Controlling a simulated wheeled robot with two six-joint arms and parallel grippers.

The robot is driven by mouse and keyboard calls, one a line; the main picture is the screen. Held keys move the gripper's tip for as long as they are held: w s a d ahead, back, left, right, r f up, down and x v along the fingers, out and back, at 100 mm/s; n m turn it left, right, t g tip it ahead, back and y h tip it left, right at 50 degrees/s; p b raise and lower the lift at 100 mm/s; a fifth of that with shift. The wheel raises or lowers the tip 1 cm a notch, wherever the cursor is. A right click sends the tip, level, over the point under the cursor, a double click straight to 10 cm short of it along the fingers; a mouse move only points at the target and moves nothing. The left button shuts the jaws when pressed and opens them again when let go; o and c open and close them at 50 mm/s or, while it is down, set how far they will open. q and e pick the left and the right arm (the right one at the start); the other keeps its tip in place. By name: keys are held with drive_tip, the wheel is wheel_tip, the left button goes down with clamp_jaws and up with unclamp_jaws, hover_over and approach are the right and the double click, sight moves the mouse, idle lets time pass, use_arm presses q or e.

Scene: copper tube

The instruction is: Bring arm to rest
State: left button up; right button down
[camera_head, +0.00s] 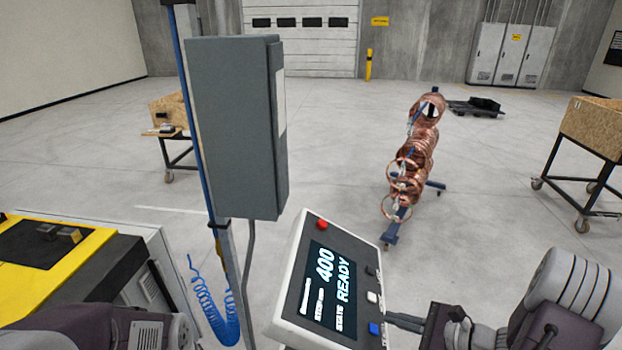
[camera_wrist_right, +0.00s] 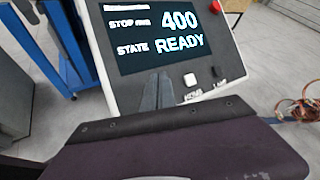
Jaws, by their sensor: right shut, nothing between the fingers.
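My right gripper (camera_head: 402,321) is shut and empty, at the lower right edge of the control panel (camera_head: 290,310). Its narrow dark fingers (camera_wrist_right: 158,90) overlap the panel's lower edge in the right wrist view; contact cannot be told. The panel screen (camera_head: 330,290) reads 400 and READY. A blue button (camera_head: 375,329) is beside the fingertips in the head view. A white button (camera_head: 372,297) and a dark button (camera_head: 371,271) sit farther up, with a red button (camera_head: 322,225) at the top. My left forearm shows at bottom left; its gripper is out of view.
A grey cabinet (camera_head: 235,130) on a blue post stands behind the panel. A yellow-topped machine (camera_head: 60,250) is at left. A rack of copper coils (camera_head: 415,150) stands beyond the panel. Wooden crates on carts (camera_head: 590,120) stand at right and back left. Open floor lies between.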

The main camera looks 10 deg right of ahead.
drive_tip(key=s+a+f+n+g+h, duration=0.1)
drive_tip(key=s+a+n+g+h, duration=0.35)
drive_tip(key=n, duration=0.45)
drive_tip(key=s+a+f+n+g+h, duration=0.25)
drive_tip(key=s+n+g, duration=0.25)
drive_tip(key=s+n, duration=0.25)
drive_tip(key=w+r+n+t+h, duration=0.2)
drive_tip(key=w+r+n+t, duration=0.15)
drive_tip(key=n, duration=0.25)
use_arm(q)
wheel_tip(320, 180, down, 11)
drive_tip(key=b, duration=1.1)
drive_tip(key=shift+f, duration=0.2)
use_arm(e)
wheel_tip(320, 180, down, 13)
drive_tip(key=s+g, duration=0.2)
drive_tip(key=shift+s+a+r, duration=0.15)
drive_tip(key=shift+s+a, duration=0.1)
